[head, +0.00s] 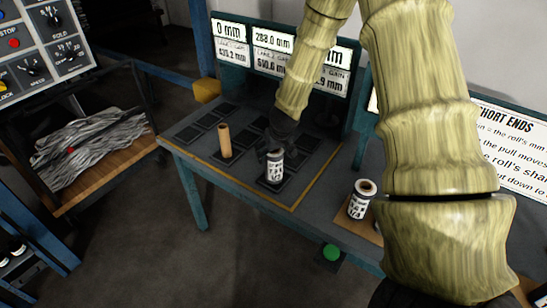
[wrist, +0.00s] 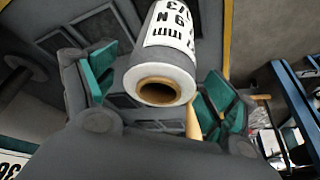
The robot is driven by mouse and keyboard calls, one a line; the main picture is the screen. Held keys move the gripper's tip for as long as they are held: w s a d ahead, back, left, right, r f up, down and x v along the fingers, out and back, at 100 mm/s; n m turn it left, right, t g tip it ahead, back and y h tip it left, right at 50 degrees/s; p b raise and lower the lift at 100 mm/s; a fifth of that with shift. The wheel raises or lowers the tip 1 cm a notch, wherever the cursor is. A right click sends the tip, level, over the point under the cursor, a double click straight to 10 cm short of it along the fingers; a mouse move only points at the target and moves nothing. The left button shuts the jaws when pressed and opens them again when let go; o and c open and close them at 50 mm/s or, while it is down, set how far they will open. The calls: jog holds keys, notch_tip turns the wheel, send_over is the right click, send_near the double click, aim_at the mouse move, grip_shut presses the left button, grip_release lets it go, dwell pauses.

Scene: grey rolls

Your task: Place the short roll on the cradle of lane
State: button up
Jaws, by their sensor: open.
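A grey roll with a white printed label (head: 275,167) stands upright on a dark square pad at the front of the table. In the wrist view the same roll (wrist: 163,78) shows its brown core end towards me, between my spread green-padded fingers. My gripper (head: 274,150) is open at the roll's upper end; I cannot tell whether a finger touches it. A second labelled roll (head: 361,203) stands on a brown board to the right. I cannot tell from the labels which is the short roll. Dark square pads (head: 188,134) lie in rows on the table; the lane cradles are not clearly marked.
A bare brown tube (head: 224,141) stands left of my gripper. Signs with mm values (head: 270,40) stand behind the table. A yellow strip (head: 318,182) edges the pad area. A rack with grey strips (head: 75,145) is at left. A green button (head: 331,252) is below the table.

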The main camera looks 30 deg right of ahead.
jog(key=b+v, duration=0.1)
jog(key=v, duration=0.7)
jog(key=shift+b, duration=0.35)
